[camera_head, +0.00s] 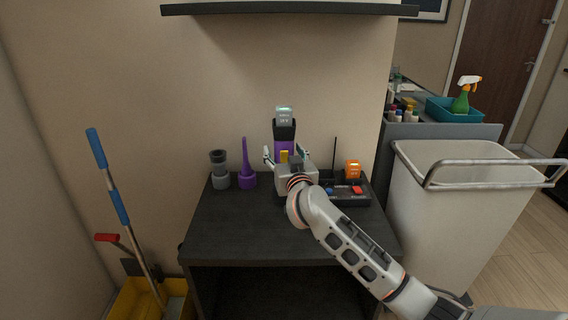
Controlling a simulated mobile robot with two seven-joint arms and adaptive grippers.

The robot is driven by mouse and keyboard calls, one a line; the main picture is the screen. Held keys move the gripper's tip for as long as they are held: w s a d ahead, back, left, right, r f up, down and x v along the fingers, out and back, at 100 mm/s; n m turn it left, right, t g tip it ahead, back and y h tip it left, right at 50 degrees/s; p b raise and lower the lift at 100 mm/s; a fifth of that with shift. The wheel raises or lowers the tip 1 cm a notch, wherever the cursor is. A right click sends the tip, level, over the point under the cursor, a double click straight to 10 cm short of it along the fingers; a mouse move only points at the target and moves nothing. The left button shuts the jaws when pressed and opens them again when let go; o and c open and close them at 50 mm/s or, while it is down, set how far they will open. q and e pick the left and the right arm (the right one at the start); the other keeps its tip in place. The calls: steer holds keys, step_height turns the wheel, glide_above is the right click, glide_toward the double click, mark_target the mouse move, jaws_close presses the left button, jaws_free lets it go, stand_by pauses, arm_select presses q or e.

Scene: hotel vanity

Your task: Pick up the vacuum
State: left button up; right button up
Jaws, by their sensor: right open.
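The vacuum (284,132) looks like the upright purple and dark grey device with a lit display on top, at the back of the dark table. My right gripper (287,156) is open in front of its lower part, with a finger to each side of it as seen from here. Whether the fingers touch it cannot be told. The vacuum's lower part is hidden behind the gripper. My left gripper is out of view.
A purple nozzle (247,175) and a grey attachment (219,171) stand left on the dark table (235,231). A black tray (347,199) with small items and an orange object (352,170) are right. A cart (455,205) stands right, a yellow mop bucket (140,300) lower left, a shelf (290,9) above.

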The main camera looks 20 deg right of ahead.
steer(key=c, duration=1.6)
steer(key=shift+r, duration=0.15)
